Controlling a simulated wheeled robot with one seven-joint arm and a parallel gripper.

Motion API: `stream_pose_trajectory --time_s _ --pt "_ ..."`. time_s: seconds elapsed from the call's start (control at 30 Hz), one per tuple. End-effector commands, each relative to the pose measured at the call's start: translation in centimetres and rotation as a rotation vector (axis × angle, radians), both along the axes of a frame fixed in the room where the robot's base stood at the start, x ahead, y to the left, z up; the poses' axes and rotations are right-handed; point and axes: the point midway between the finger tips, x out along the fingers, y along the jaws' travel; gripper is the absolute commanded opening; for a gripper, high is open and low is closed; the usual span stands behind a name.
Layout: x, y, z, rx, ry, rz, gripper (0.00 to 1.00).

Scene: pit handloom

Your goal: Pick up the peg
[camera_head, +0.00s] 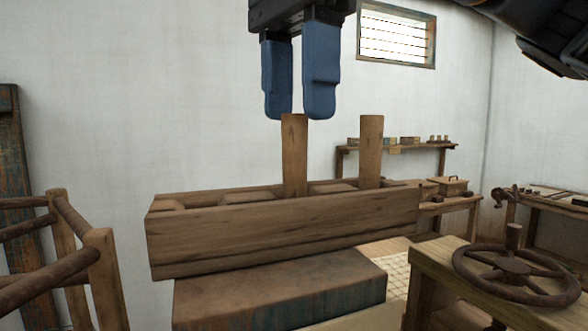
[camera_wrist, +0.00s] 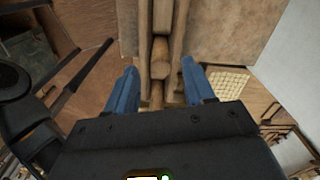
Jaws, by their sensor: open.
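Two upright wooden pegs, a left peg (camera_head: 294,155) and a right peg (camera_head: 371,152), stand in a long wooden trough-like beam (camera_head: 285,235) in the head view. I cannot tell which one the task means. My gripper (camera_head: 300,114) is open, blue fingers pointing down, with its tips at about the height of the left peg's top. The peg's top appears just below or level with the gap, apart from the right peg. In the wrist view my gripper (camera_wrist: 159,66) spans the beam's slot, with wooden pieces between and beyond the fingers; which is the peg's end is unclear.
A wooden block (camera_head: 275,295) lies under the beam. A wooden frame (camera_head: 75,240) stands at left, and a handwheel (camera_head: 515,275) on a bench at right. A wall shelf (camera_head: 395,149) with small items is behind. The space above the beam's left end is clear.

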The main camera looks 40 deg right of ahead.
Motion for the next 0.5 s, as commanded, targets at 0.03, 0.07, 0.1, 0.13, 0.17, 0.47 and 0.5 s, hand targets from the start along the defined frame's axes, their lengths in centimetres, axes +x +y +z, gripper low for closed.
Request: stream_pose_trajectory --time_s 0.03,0.07,0.1,0.13,0.17,0.47,0.5 --pt "0.0 0.0 -0.5 0.001 0.001 0.002 0.53" --pt "0.0 0.0 -0.8 0.001 0.001 0.002 0.53" --pt "0.0 0.0 -1.2 0.002 0.001 0.002 0.53" --pt "0.0 0.0 -1.4 0.002 0.002 0.002 0.53" --pt "0.0 0.0 -1.7 0.002 0.002 0.003 0.53" --pt "0.1 0.1 -5.6 0.005 0.001 0.002 0.53" --pt "0.1 0.1 -6.0 0.005 0.000 0.002 0.53"
